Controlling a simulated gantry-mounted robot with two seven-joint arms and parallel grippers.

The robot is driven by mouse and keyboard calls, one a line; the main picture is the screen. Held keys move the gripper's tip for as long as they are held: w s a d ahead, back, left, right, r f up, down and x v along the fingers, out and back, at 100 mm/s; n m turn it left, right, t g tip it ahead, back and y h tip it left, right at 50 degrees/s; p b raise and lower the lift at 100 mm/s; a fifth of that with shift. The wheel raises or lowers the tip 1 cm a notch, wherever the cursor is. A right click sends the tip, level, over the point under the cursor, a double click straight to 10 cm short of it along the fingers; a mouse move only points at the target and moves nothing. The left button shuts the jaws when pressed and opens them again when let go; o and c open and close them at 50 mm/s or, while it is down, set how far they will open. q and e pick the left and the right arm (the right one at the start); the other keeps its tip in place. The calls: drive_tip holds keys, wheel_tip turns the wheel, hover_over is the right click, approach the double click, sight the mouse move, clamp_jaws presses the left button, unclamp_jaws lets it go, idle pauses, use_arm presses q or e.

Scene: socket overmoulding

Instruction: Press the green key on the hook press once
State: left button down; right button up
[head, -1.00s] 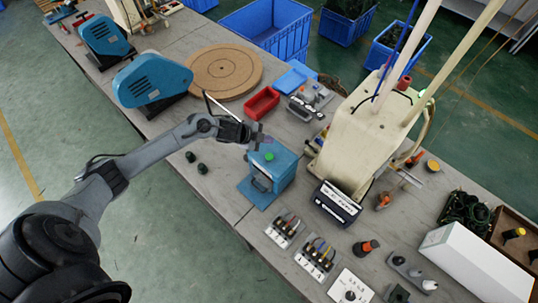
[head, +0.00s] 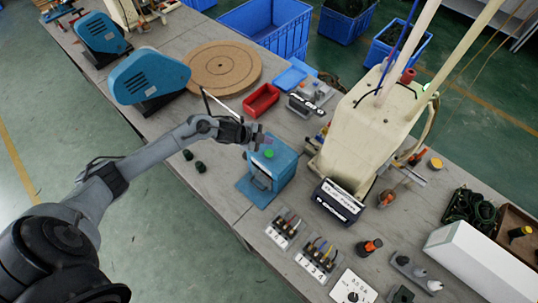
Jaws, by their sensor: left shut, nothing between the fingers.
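The green key (head: 268,153) is a round green button on top of a blue box (head: 272,173), the hook press, on the grey table. My left gripper (head: 260,139) comes in from the left. Its fingers are shut and empty, and their tips show just above the green key in the picture. I cannot tell whether they touch it. The key's top is largely visible. My right gripper is not in view.
A cream machine (head: 361,134) with tall posts stands right of the blue box. A red tray (head: 261,100) and a round wooden disc (head: 222,68) lie behind. Wired parts (head: 283,228) lie in front. Two small dark knobs (head: 201,167) lie left of the box.

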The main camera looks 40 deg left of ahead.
sight(267, 153)
use_arm(q)
wheel_tip(267, 153, down, 4)
drive_tip(key=b, duration=0.2)
drive_tip(key=shift+r+b, duration=0.1)
drive_tip(key=shift+b, duration=0.2)
drive_tip(key=shift+f+b, duration=0.45)
drive_tip(key=shift+f, duration=0.3)
drive_tip(key=shift+f, duration=0.15)
idle(1.1)
drive_tip(key=shift+f, duration=0.3)
drive_tip(key=shift+f+b, duration=0.6)
idle(0.7)
drive_tip(key=shift+r, duration=0.1)
idle(0.3)
drive_tip(key=shift+r+p, duration=0.35)
drive_tip(key=shift+p, duration=0.1)
drive_tip(key=shift+r+p, duration=0.6)
